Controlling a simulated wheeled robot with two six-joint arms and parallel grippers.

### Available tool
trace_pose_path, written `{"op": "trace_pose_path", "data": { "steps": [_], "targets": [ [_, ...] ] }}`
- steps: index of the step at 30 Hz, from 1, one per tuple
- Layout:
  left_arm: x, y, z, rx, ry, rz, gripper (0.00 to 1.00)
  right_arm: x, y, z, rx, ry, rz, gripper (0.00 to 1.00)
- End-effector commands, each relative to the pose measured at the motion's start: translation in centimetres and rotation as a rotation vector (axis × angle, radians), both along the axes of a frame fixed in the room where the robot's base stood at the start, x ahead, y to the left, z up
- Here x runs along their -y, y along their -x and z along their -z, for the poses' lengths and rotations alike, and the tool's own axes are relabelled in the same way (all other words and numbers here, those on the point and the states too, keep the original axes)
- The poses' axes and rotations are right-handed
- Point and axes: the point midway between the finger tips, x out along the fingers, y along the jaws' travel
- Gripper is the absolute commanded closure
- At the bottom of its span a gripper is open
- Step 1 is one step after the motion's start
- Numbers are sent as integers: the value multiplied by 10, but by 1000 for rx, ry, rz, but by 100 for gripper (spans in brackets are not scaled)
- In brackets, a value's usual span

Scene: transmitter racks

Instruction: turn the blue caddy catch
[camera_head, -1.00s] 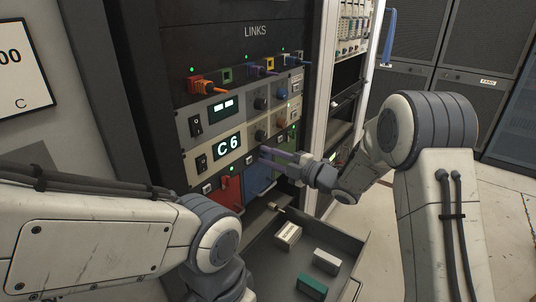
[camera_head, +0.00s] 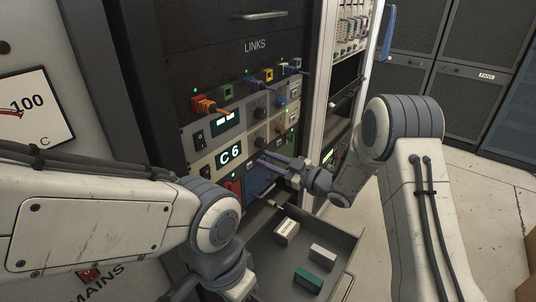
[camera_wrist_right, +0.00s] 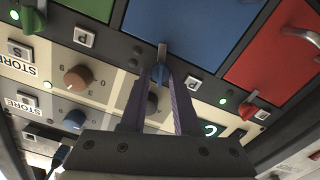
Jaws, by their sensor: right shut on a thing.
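The blue caddy (camera_head: 258,180) sits in the lower row of the rack, right of the red caddy (camera_head: 236,188). In the right wrist view, the blue caddy (camera_wrist_right: 185,28) fills the top, with its blue catch (camera_wrist_right: 160,74) at its edge. My right gripper (camera_wrist_right: 161,80) is shut on that catch, one purple finger on each side. The catch's grey tip points at the blue caddy. In the head view, my right gripper (camera_head: 262,158) reaches the panel from the right and hides the catch. My left arm shows, but its fingers are out of view.
The red caddy's catch (camera_wrist_right: 250,108) and several knobs, such as the brown knob (camera_wrist_right: 78,78), are close to my right fingers. Orange plugs (camera_head: 208,106) stick out above. An open drawer (camera_head: 345,245) below holds small boxes, one green (camera_head: 308,280).

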Motion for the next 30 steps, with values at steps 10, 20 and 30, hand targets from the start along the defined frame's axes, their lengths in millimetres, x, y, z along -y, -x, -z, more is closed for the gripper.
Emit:
{"op": "trace_pose_path", "data": {
  "steps": [10,20,30],
  "targets": [
    [0,0,-23,0,0,0,100,2,-1,-1,-202,-142,2,100],
    [0,0,-30,0,0,0,100,2,-2,1,-285,-203,3,100],
    [0,0,-30,0,0,0,100,3,-2,1,-296,-211,3,100]
  ]
}}
